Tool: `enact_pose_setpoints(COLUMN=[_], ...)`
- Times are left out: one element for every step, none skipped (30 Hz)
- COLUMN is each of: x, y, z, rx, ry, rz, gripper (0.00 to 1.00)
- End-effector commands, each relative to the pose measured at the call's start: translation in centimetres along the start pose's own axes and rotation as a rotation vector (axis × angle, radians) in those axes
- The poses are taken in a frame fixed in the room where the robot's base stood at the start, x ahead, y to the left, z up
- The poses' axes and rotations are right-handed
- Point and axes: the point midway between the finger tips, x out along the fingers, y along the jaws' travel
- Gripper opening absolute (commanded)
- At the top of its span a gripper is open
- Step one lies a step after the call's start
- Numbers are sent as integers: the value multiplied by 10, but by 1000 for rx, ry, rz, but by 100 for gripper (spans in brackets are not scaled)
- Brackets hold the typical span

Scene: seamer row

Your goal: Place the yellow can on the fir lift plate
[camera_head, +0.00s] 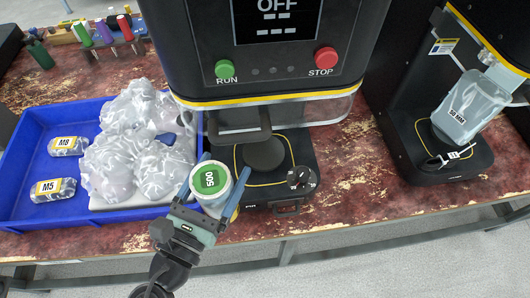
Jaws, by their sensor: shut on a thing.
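My gripper (214,182) is shut on a round can (222,167) with a pale rim and a green top marked 500. Its side is mostly hidden, so I cannot tell whether the can is yellow. I hold it in front of the middle seamer, left of its base. A dark round lift plate (264,153) sits on that base, under the machine head, with nothing seen on it. No name for fir can be read.
The seamer head (270,60) hangs over the plate, with a clear guard (325,108) and a dark handle. A control knob (301,177) is at the base's right. A blue tray (20,160) with bags is left. Another machine (425,145) holding a clear container (468,106) stands right.

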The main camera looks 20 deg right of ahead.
Motion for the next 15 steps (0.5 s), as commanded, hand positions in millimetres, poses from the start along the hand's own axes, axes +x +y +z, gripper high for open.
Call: enact_pose_setpoints(x=[1,0,0,1,2,5,9,13,20,27,34,44,51,58,68], y=[-3,-4,-6,-7,-8,-9,-10,-10,-12,-12,-13,-14,-14,-15,-16], z=[-4,-4,-5,-5,-5,-4,-4,-4,-3,-3,-3,-3,-2,-3,-3], rx=[2,0,-2,-3,-3,-3,-4,-4,-4,-4,-3,-5,-4,-4,-5], ry=[-3,-1,1,2,2,3,4,3,2,2,2,2,1,2,1], rz=[-30,-43,-60,-68,-75,-82,-85,-87,-89,-89,-89,-89,-89,-88,-88], gripper=[0,0,0,0,0,0,0,0,0,0,0,0,0,0,0])
